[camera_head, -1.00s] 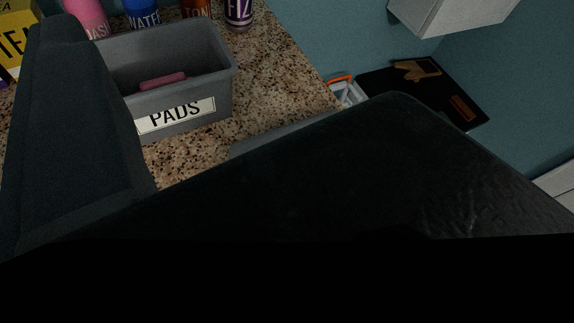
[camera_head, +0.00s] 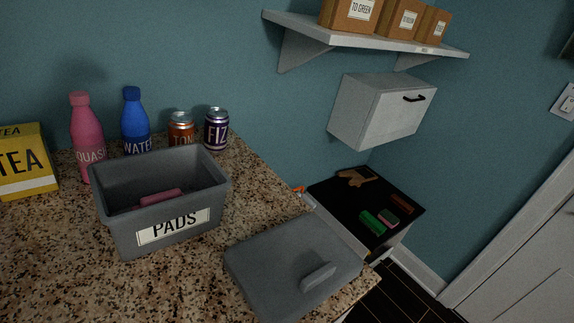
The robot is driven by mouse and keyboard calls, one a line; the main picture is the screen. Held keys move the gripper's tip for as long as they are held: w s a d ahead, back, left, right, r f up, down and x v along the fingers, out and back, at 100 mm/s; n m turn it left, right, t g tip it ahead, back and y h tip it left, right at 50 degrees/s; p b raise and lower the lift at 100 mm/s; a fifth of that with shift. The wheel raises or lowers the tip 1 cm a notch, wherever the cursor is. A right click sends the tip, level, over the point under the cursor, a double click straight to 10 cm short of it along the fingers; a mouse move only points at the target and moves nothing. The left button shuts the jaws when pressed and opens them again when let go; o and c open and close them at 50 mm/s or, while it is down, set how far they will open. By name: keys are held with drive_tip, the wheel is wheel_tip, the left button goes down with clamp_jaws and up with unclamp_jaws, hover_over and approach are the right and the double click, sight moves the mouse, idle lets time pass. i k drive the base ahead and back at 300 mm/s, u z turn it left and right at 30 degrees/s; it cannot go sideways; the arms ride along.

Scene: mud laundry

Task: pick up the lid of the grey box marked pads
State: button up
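The grey box marked PADS (camera_head: 170,228) stands open on the speckled counter, with a pink pad (camera_head: 161,197) inside. Its grey lid (camera_head: 262,262) lies apart from it, to the right and nearer to me, close to the counter's right edge. A raised grey handle (camera_head: 318,277) sits on the lid's upper face. My gripper is not in view, so I cannot see whether it is open or shut.
A white wall cabinet (camera_head: 372,110) hangs right. A lower black surface (camera_head: 350,205) holds sponges.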

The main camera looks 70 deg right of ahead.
sight(283, 271)
drive_tip(key=z, duration=0.05)
drive_tip(key=k, duration=1.3)
drive_tip(key=z, duration=0.8)
drive_tip(key=i, duration=1)
